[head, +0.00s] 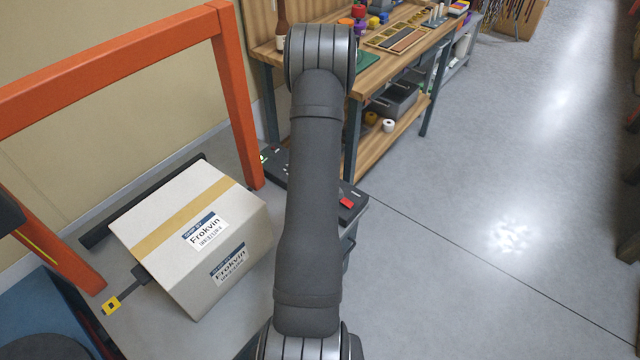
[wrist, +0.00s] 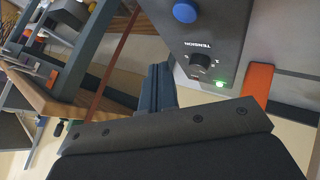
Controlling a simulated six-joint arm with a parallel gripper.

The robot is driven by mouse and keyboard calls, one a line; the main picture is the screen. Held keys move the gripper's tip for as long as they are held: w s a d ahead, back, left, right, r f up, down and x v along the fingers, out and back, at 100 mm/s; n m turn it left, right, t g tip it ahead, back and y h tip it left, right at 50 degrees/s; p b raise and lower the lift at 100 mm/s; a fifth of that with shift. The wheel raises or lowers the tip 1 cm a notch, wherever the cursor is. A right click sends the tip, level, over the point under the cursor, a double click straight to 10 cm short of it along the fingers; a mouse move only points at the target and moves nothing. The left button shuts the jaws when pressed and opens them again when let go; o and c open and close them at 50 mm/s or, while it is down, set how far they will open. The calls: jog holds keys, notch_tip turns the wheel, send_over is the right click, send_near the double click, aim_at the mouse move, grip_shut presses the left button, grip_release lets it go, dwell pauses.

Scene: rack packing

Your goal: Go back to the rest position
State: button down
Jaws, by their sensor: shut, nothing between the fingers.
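My gripper (wrist: 157,88) shows in the wrist view, its dark fingers together above the wide dark mount at the bottom. It is shut and nothing shows between the fingers. In the head view my arm rises through the middle of the picture, and the gripper itself is hidden there. Close to the fingers in the wrist view is a dark control box (wrist: 220,25) marked TENSION, with a knob, a blue button and a lit green lamp. I cannot tell the exact gap between them.
A taped carton (head: 160,215) marked Frokvin sits at the left, beside an orange frame (head: 110,58). A dark machine part with a red switch (head: 346,202) lies partly behind my arm. A wooden workbench (head: 372,62) with tools stands at the back. The floor (head: 480,230) at right is clear.

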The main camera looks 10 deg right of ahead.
jog(key=shift+f, duration=0.1)
dwell(0.7)
jog(key=shift+f, duration=0.6)
notch_tip(320, 180, up, 5)
jog(key=shift+r, duration=0.2)
